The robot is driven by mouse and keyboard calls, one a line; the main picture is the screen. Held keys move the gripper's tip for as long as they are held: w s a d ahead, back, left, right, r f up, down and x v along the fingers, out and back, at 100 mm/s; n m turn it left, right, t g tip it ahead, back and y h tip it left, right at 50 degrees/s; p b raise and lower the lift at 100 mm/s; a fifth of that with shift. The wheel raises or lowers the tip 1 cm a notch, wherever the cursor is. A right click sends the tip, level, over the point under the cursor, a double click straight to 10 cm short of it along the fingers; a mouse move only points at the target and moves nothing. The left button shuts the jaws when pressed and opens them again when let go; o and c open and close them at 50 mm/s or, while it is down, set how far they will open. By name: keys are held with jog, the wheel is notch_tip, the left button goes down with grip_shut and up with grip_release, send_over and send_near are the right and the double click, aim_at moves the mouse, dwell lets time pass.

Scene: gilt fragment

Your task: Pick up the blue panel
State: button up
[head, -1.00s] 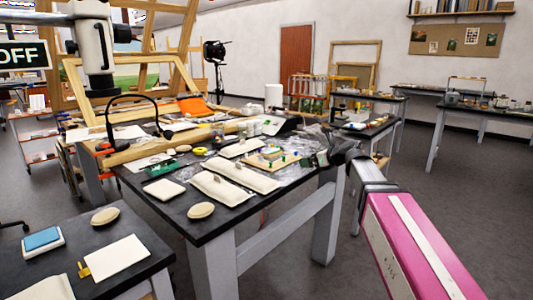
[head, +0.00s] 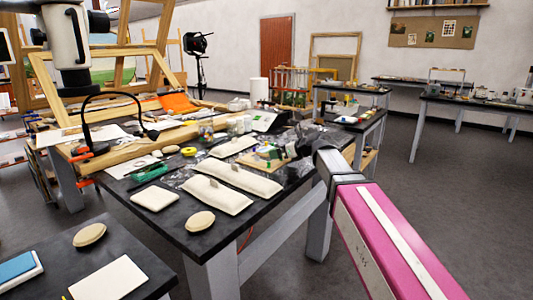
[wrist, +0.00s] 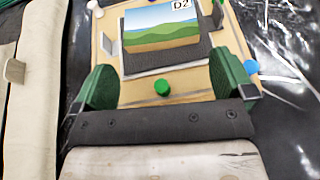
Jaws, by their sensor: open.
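A flat blue pad (head: 16,268) lies on a white block at the lower left in the head view. In the wrist view, a small picture panel (wrist: 162,25) with blue sky, green hills and a "D2" label lies on a dark pad on a wooden board (wrist: 190,93). I cannot tell which of these is the blue panel. The board also shows on the dark table in the head view (head: 262,163). My gripper (wrist: 163,66) is open, its green fingers apart on either side of the board's near part, with nothing visibly held. The panel lies beyond the fingertips.
Colored pegs, including a green one (wrist: 162,88), stand on the board. Pale padded weights (head: 217,195) lie left of it; crinkled clear film (wrist: 280,70) lies around it. A black lamp (head: 85,125) and wooden frames stand behind. Floor right of the table is open.

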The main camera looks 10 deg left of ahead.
aim_at(267, 152)
jog(key=shift+w+a+f, duration=0.25)
jog(key=shift+w+a, duration=0.05)
jog(key=shift+a, duration=0.3)
jog(key=a, duration=0.1)
jog(key=w+a, duration=0.2)
jog(key=shift+a+f, duration=0.25)
jog(key=shift+w+a+f, duration=0.15)
jog(key=shift+a+f, duration=0.1)
jog(key=shift+a, duration=0.1)
jog(key=shift+f, duration=0.15)
jog(key=c, duration=0.6)
jog(key=shift+o, duration=0.2)
